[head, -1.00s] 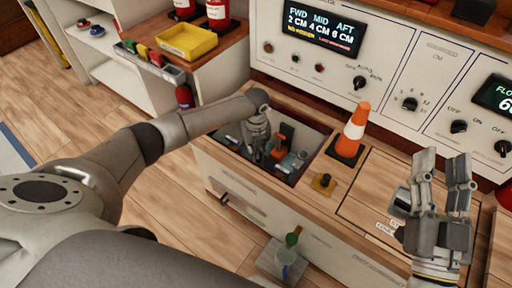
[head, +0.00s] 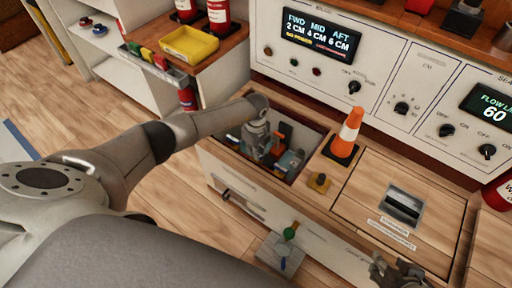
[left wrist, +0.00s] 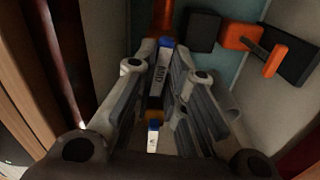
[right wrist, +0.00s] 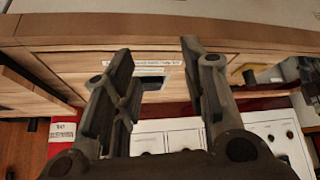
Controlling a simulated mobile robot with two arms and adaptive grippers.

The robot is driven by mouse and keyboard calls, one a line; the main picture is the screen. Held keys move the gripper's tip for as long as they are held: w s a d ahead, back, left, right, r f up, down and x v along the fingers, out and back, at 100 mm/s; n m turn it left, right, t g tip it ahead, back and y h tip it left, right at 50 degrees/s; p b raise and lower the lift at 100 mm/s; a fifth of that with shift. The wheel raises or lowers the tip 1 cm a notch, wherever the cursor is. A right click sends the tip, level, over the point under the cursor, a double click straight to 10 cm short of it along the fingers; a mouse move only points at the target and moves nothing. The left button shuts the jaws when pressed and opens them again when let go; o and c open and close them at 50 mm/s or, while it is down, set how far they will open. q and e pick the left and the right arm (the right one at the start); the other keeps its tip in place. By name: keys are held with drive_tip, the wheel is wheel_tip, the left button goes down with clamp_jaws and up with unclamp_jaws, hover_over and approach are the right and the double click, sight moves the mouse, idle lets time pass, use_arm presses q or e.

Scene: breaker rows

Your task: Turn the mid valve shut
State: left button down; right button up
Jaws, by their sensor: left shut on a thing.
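My left gripper (head: 262,150) reaches down into the open bay in the counter. In the left wrist view its fingers (left wrist: 158,100) are closed around a narrow blue-and-white piece (left wrist: 161,68), which I take to be part of the mid valve; its label is unreadable. The fingers hide most of this piece. An orange lever on a black block (left wrist: 262,52) stands to the right, apart from the fingers. My right gripper (head: 398,270) is low at the front edge of the counter. In the right wrist view its fingers (right wrist: 155,75) are spread and empty.
A closed wooden hatch (head: 370,190) has a recessed dark handle (head: 403,204). A panel display (head: 317,35) reads FWD 2, MID 4, AFT 6 CM. The bay walls are close around my left gripper.

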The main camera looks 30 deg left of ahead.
use_arm(q)
drive_tip(key=shift+n+p, duration=0.5)
drive_tip(key=shift+n, duration=0.1)
use_arm(e)
drive_tip(key=s+d+f+g, duration=0.1)
drive_tip(key=s+g, duration=0.2)
drive_tip(key=s, duration=0.2)
drive_tip(key=shift+s+d+f+h, duration=0.15)
drive_tip(key=shift+s+d+h, duration=0.2)
drive_tip(key=shift+h, duration=0.05)
use_arm(q)
drive_tip(key=c, duration=1.5)
unclamp_jaws()
drive_tip(key=shift+r, duration=0.1)
use_arm(e)
drive_tip(key=shift+w, duration=0.1)
use_arm(q)
wheel_tip(320, 180, up, 12)
drive_tip(key=shift+f, duration=0.1)
